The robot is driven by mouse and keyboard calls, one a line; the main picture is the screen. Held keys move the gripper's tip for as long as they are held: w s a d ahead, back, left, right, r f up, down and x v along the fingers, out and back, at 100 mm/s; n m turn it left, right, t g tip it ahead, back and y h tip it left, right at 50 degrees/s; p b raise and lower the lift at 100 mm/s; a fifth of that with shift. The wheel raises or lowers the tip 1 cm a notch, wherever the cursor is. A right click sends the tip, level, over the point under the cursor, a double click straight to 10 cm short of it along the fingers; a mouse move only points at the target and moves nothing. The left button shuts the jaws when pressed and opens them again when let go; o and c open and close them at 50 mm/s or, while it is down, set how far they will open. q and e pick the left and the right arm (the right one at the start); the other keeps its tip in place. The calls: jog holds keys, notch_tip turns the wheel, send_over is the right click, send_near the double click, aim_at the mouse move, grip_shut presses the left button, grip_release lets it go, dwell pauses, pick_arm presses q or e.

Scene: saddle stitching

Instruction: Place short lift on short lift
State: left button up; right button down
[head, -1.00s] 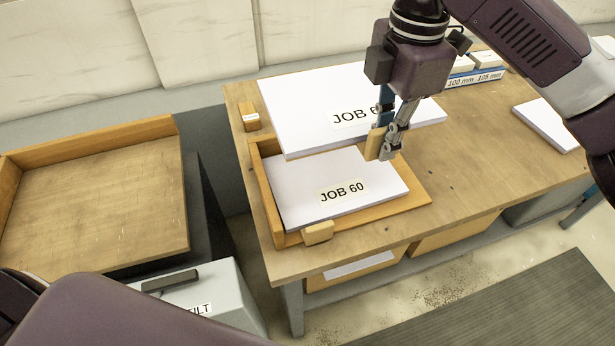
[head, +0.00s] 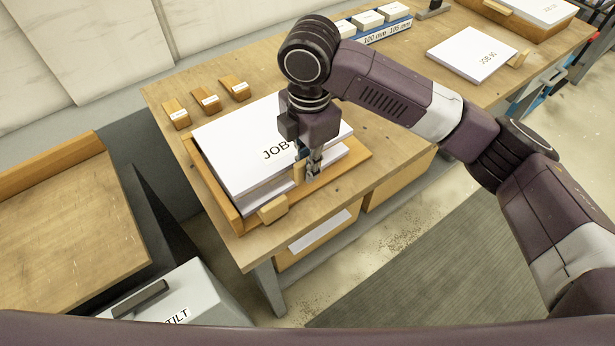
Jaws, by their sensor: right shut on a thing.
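My right gripper (head: 307,174) is shut on the near edge of a white paper stack, the upper short lift (head: 230,150). Its label reads "JOB", with the rest hidden behind the gripper. The upper lift is over the lower short lift (head: 262,199), which lies in a wooden tray (head: 222,203). The lower lift is mostly covered, showing only along its near edge. The two look roughly lined up; I cannot tell whether they touch fully. My left gripper is out of view.
Several small labelled wooden blocks (head: 208,99) stand behind the tray. A wooden block (head: 273,209) sits at its front edge. Another white stack (head: 470,55) and a blue rack (head: 385,31) are further right. An empty wooden tray table (head: 65,225) is at left.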

jog(key=shift+w+f+p, duration=0.1)
jog(key=shift+f+p, duration=0.25)
jog(key=shift+f, duration=2.15)
jog(key=c, duration=2.4)
grip_release()
jog(key=shift+f, duration=0.2)
jog(key=o, duration=0.4)
notch_tip(320, 180, up, 11)
jog(key=shift+r+b, duration=0.1)
jog(key=shift+b, duration=1)
jog(key=shift+s+r, duration=0.25)
jog(key=shift+r, duration=0.35)
